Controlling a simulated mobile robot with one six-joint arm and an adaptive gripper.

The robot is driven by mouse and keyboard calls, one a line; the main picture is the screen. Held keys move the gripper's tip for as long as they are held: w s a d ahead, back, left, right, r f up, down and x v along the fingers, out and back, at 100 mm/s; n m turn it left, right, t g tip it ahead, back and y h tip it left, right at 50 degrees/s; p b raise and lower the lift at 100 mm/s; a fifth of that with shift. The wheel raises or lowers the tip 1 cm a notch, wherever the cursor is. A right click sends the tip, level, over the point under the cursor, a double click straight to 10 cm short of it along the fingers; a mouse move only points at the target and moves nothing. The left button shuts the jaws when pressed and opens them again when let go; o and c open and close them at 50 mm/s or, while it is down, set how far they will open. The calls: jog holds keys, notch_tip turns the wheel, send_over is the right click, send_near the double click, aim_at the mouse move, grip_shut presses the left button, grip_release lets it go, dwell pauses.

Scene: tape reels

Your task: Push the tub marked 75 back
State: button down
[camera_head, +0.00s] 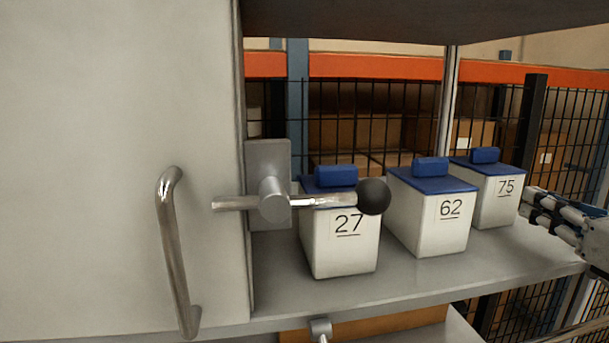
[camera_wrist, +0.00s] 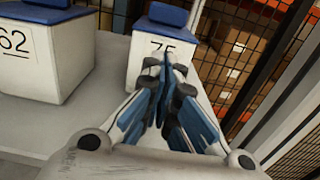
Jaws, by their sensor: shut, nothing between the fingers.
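The tub marked 75 (camera_head: 497,202) is white with a blue lid and stands upright on the grey shelf (camera_head: 420,268), at the right end of a row. My gripper (camera_head: 530,203) is shut and empty, at the front right of this tub. In the wrist view the tub (camera_wrist: 147,55) is straight ahead, and the fingertips of my gripper (camera_wrist: 168,62) overlap its front face and partly hide its number. I cannot tell whether the fingertips touch it.
A grey door (camera_head: 110,200) with handles covers the left. Behind the shelf are wire mesh and cardboard boxes (camera_head: 470,133). Bare shelf lies in front of the tubs.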

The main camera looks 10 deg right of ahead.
aim_at(505, 190)
jog(key=shift+w+a, duration=0.15)
jog(key=shift+w, duration=1.75)
jog(key=w, duration=0.5)
jog(key=shift+w+a, duration=0.25)
jog(key=shift+w, duration=0.05)
jog(key=shift+s, duration=0.1)
jog(key=shift+s, duration=0.1)
